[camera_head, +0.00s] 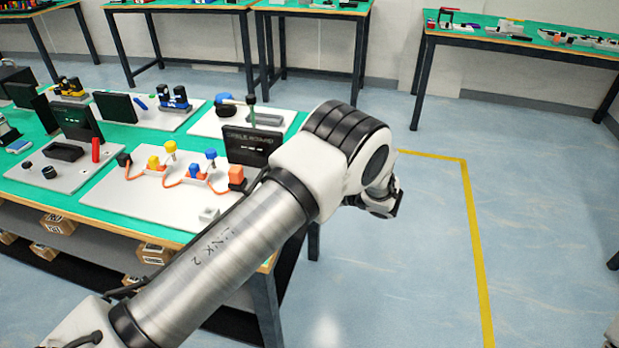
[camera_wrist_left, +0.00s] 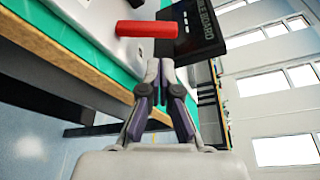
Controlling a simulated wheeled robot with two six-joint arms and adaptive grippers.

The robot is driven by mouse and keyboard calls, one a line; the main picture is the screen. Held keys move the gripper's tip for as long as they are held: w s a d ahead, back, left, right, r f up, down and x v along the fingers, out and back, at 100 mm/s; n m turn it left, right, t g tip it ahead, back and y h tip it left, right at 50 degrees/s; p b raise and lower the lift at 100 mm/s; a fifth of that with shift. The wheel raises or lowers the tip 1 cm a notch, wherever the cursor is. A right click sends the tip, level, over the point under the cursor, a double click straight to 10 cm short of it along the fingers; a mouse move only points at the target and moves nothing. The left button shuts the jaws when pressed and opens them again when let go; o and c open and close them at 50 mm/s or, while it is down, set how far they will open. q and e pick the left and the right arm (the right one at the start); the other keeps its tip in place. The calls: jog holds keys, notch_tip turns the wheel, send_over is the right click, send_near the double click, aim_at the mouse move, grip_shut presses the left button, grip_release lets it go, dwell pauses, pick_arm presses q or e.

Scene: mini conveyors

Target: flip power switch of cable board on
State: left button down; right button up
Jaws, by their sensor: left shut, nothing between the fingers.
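The cable board is a white panel (camera_head: 135,205) on the green table, with a black "CABLE BOARD" sign (camera_head: 247,147) at its back right. It carries yellow and blue plugs, orange cables and an orange block (camera_head: 236,178). A small pale grey piece (camera_head: 208,214), possibly the power switch, sits at the front right; its position cannot be read. My left gripper (camera_wrist_left: 160,68) is shut and empty near the board's edge. In the left wrist view a red bar (camera_wrist_left: 147,28) and the sign (camera_wrist_left: 195,25) lie beyond the fingertips. My left forearm covers part of the board's right side.
Other boards with a red cylinder (camera_head: 96,149), black screens and knobs stand left and behind on the same table. Boxes (camera_head: 57,223) sit on a shelf below. Floor right of the table is open, with a yellow line (camera_head: 475,240). More tables stand along the wall.

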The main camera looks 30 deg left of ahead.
pick_arm(q)
jog(key=a, duration=0.3)
jog(key=a+f, duration=0.1)
jog(key=a, duration=0.1)
jog(key=shift+w+a+p, duration=0.2)
jog(key=shift+a+p, duration=0.05)
jog(key=shift+p, duration=0.1)
